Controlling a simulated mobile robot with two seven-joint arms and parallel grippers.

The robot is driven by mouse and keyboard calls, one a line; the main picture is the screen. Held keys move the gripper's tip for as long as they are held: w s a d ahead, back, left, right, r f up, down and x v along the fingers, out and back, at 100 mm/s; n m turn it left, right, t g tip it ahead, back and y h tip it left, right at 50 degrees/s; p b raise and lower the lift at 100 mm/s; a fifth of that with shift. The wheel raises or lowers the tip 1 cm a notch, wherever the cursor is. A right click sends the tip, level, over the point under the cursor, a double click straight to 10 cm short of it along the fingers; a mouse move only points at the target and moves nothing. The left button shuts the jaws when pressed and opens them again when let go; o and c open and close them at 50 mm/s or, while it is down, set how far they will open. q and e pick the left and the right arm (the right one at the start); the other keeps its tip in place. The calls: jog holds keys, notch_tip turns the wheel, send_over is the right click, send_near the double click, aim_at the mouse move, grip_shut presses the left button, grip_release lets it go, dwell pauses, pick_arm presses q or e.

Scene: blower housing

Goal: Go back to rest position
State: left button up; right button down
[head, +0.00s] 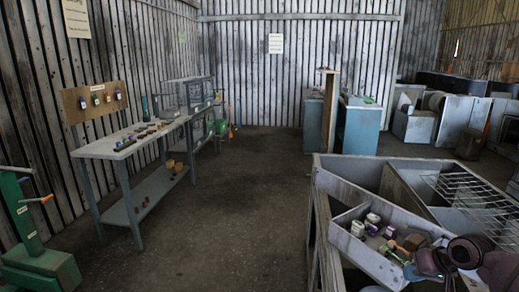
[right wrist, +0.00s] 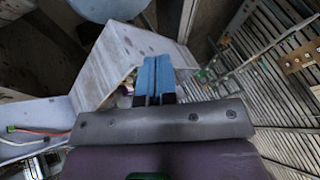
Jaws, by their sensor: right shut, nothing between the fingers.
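My right gripper (head: 445,263) is at the lower right of the head view, at the near right end of a grey tray (head: 343,243). In the right wrist view, its two blue fingers (right wrist: 152,77) lie together with nothing between them. Its dark purple and grey body fills the bottom of that view. In the head view, the fingertips are hard to make out among the parts behind them. My left gripper does not show in either view.
The tray holds several small jars (head: 373,220) and blocks (head: 413,242). It sits on a grey bench with dividers (head: 355,172); a wire rack (head: 470,190) lies to the right. A workbench (head: 100,150) stands at left, a green stand (head: 40,262) lower left. The middle floor is clear.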

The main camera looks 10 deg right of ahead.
jog(key=s+a+f+n+g, duration=0.1)
jog(key=s+a+f+n, duration=0.1)
jog(key=s+a+f, duration=0.45)
jog(key=s+a+f+n+g, duration=0.15)
jog(key=s+a+f, duration=0.25)
jog(key=s+a, duration=0.5)
jog(key=s+a+r+h, duration=0.2)
jog(key=s, duration=0.4)
jog(key=s+a+r+h, duration=0.2)
jog(key=s+a+r, duration=0.1)
jog(key=s, duration=0.2)
jog(key=w+f+t, duration=0.7)
jog(key=f+t, duration=0.1)
jog(key=f, duration=0.2)
jog(key=shift+w+f, duration=0.2)
